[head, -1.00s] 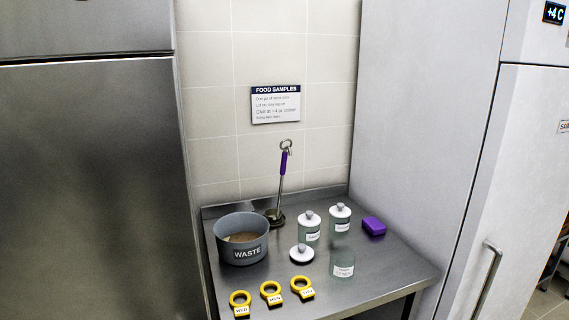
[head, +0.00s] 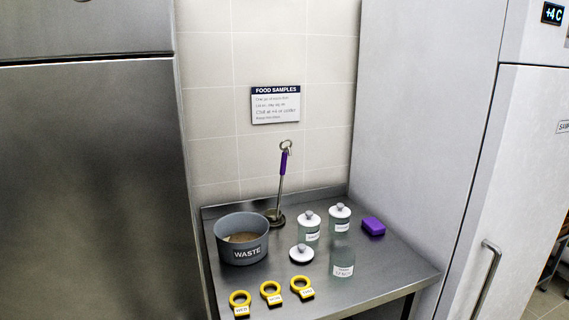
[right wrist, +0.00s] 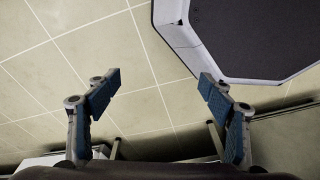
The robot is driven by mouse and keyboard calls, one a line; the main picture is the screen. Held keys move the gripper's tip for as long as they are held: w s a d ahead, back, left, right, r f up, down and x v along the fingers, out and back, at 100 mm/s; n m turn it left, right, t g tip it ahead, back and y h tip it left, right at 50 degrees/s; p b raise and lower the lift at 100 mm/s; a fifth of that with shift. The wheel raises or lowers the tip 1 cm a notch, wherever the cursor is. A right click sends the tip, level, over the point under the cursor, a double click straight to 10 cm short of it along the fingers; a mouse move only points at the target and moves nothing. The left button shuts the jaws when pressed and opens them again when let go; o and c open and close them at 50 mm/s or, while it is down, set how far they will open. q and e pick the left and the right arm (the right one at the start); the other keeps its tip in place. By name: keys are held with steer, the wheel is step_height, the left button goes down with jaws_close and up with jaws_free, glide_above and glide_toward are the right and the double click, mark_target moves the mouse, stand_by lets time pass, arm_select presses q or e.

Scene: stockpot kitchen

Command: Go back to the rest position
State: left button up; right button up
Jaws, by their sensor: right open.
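My right gripper (right wrist: 160,92) shows in the right wrist view. Its two blue-padded fingers are wide apart with nothing between them. Tiled floor lies beyond them, and a dark panel with a white rim, which looks like part of my base, fills the upper right. Neither gripper shows in the head view, and my left gripper is in no view.
A steel table (head: 385,268) holds a waste pot (head: 241,250), a ladle (head: 281,180), lidded jars (head: 309,231), an open jar (head: 342,265), a loose lid (head: 301,254), yellow ring tags (head: 271,292) and a purple block (head: 373,226). Tall cabinets (head: 95,180) flank it.

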steer(key=s, duration=0.1)
steer(key=s+n, duration=0.2)
steer(key=s, duration=0.1)
steer(key=shift+d+f+g, duration=0.4)
stand_by(0.4)
